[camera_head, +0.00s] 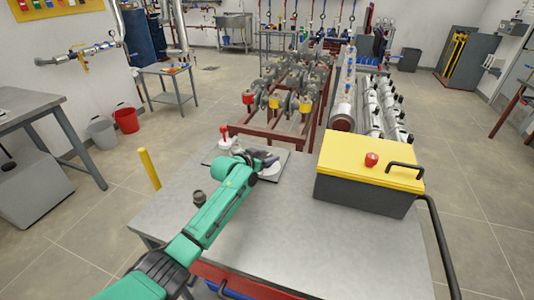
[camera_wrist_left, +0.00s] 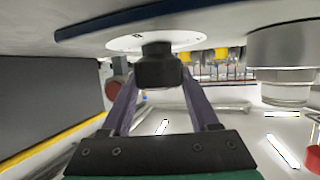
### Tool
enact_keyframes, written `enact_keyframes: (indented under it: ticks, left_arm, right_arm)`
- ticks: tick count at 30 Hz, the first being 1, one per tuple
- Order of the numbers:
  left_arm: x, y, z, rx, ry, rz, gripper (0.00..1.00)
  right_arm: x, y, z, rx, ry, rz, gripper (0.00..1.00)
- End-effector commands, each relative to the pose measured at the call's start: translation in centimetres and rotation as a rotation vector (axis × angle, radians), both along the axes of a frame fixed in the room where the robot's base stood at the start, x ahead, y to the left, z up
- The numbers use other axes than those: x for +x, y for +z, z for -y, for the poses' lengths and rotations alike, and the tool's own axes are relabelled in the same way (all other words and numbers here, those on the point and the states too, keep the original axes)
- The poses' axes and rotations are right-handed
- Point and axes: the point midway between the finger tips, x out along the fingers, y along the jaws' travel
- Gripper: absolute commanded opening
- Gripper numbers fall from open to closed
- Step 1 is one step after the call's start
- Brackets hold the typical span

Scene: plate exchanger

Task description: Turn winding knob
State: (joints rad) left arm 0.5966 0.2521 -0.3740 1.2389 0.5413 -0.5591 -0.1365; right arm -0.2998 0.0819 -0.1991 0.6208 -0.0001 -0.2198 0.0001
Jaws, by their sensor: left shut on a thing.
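The black winding knob (camera_wrist_left: 160,68) sits on a round white dial (camera_wrist_left: 125,43) in the left wrist view, where the picture is turned over. The two fingers of my left gripper (camera_wrist_left: 160,95) reach up to both sides of the knob and are shut on it. In the head view my left gripper (camera_head: 262,158) is over a grey plate (camera_head: 284,158) at the far side of the table. The gripper hides the knob there, and a bit of white disc shows beside it. My right gripper is not in view.
A yellow-lidded dark box (camera_head: 365,185) with a red knob (camera_head: 371,159) stands on the right of the metal table (camera_head: 300,255). A white fitting with a red top (camera_head: 225,138) stands left of my gripper, and a small dark cylinder (camera_head: 199,198) nearer. The table's front middle is clear.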

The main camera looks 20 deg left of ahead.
Motion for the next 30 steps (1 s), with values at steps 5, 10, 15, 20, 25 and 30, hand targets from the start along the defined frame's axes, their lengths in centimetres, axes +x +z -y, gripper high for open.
enact_keyframes:
  ticks: [5, 10, 15, 20, 25, 30]
  left_arm:
    - [-0.1, 0.3, 0.3, -0.007, 0.107, -0.008, 0.06]
    - [-0.1, -0.3, 0.4, -0.012, 0.228, -0.006, 0.06]
    - [0.0, -0.8, 0.2, -0.011, 0.337, -0.005, 0.06]
    - [0.0, -0.7, 0.1, -0.008, 0.411, -0.002, 0.06]
    - [0.0, -0.4, 0.0, -0.004, 0.453, -0.003, 0.06]
    - [0.0, -0.2, 0.0, -0.001, 0.465, -0.004, 0.06]
  right_arm:
    - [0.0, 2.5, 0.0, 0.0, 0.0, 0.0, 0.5]
    - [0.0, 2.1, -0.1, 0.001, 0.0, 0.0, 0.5]
    - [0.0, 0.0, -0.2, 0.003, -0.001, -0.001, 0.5]
    - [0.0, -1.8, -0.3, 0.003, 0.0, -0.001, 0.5]
    - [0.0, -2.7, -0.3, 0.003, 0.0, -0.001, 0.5]
    - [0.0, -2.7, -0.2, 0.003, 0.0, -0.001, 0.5]
